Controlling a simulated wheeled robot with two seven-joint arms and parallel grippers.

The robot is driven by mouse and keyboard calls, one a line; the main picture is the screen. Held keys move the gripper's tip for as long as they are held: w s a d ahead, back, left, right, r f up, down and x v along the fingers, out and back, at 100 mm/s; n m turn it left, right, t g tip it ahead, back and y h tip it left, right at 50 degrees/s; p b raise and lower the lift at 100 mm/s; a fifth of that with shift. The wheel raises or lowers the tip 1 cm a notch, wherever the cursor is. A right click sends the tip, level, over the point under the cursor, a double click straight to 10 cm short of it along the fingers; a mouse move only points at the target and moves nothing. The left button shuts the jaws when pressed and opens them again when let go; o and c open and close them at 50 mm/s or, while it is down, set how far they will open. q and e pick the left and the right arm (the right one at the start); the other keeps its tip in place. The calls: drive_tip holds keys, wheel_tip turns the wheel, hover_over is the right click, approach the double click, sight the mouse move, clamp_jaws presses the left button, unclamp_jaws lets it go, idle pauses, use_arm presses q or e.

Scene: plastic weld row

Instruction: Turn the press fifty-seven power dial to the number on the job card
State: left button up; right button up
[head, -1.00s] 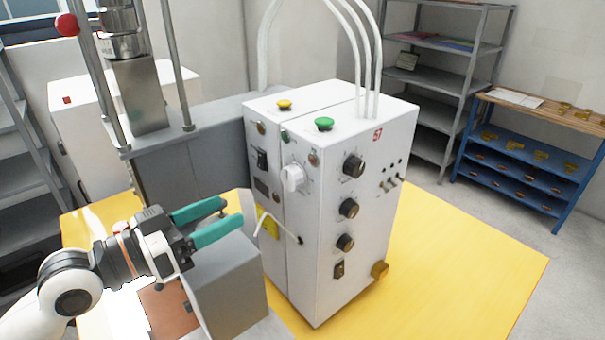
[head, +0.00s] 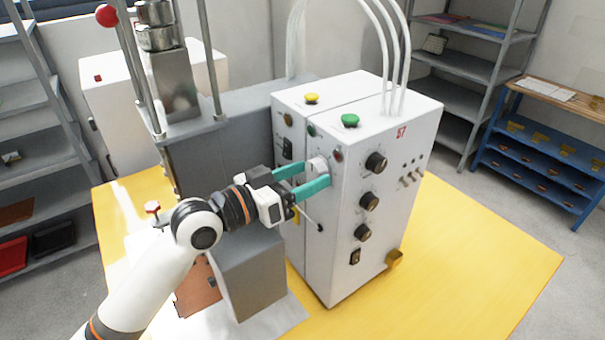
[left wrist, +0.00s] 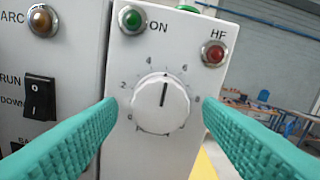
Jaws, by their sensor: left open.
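The white power dial (head: 317,162) is on the front of the white press control cabinet (head: 330,235), which bears a red 57 (head: 402,132). In the left wrist view the dial (left wrist: 161,104) is a round knob with a dark pointer line near upright, between the 4 and the 6 on its scale. My left gripper (head: 315,174) is open, its teal fingers reaching to either side of the dial. In the left wrist view the fingers show apart from the knob, with gaps on both sides. I cannot make out a job card. My right gripper is out of view.
Black knobs (head: 370,201) and toggle switches are right of the dial. A green ON lamp (left wrist: 132,19) and a red HF lamp (left wrist: 214,54) sit above it. The grey press body (head: 252,277) stands just left of the cabinet. A blue bench (head: 530,150) holds papers.

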use_arm(q)
drive_tip(key=shift+c, duration=0.6)
drive_tip(key=c, duration=0.8)
drive_tip(key=shift+c, duration=0.2)
